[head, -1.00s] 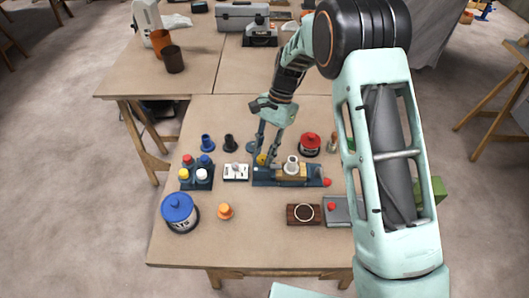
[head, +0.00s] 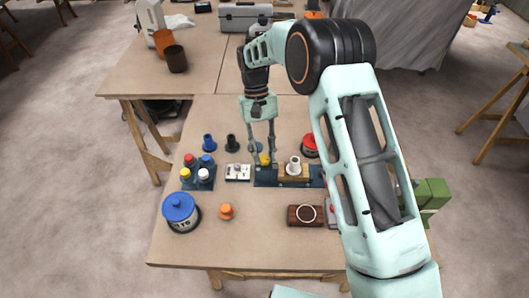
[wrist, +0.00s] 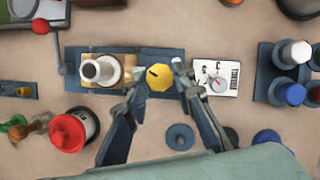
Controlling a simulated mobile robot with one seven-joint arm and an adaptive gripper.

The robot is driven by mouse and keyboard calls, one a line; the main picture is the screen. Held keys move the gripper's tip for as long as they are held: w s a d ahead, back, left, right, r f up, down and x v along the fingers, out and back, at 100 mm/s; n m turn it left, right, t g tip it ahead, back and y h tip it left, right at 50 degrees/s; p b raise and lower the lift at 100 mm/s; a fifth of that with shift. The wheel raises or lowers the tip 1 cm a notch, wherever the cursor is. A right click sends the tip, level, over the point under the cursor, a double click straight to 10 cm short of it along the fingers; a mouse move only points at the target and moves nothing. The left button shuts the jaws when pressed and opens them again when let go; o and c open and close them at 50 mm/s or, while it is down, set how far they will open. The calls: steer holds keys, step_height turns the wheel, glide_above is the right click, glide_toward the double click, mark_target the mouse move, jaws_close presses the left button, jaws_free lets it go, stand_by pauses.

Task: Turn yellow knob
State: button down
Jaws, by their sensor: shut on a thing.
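The yellow knob (head: 264,159) sits on a dark blue base (head: 265,181) in the middle of the near table. It also shows in the wrist view (wrist: 160,76) as a faceted yellow disc with a short dark mark. My gripper (head: 263,162) reaches down from above with one finger on each side of the knob. In the wrist view the fingers of my gripper (wrist: 159,71) are closed on the knob's opposite sides. A wooden block with a pale round fitting (head: 293,167) shares the base, right of the knob in the head view.
A white dial plate (head: 237,172) lies just left of the base. A blue holder (head: 198,182) with several coloured caps stands farther left. A red-topped tin (head: 309,147) is behind right. A blue-lidded pot (head: 180,212) and an orange knob (head: 226,211) stand in front; bare tabletop lies around them.

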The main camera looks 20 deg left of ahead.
steer(key=n+t+h, duration=0.1)
steer(key=n, duration=0.4)
steer(key=shift+s+a, duration=0.1)
steer(key=shift+s, duration=0.05)
steer(key=shift+n+h, duration=0.4)
steer(key=shift+t, duration=0.3)
steer(key=c, duration=1.6)
jaws_free()
steer(key=v, duration=1.2)
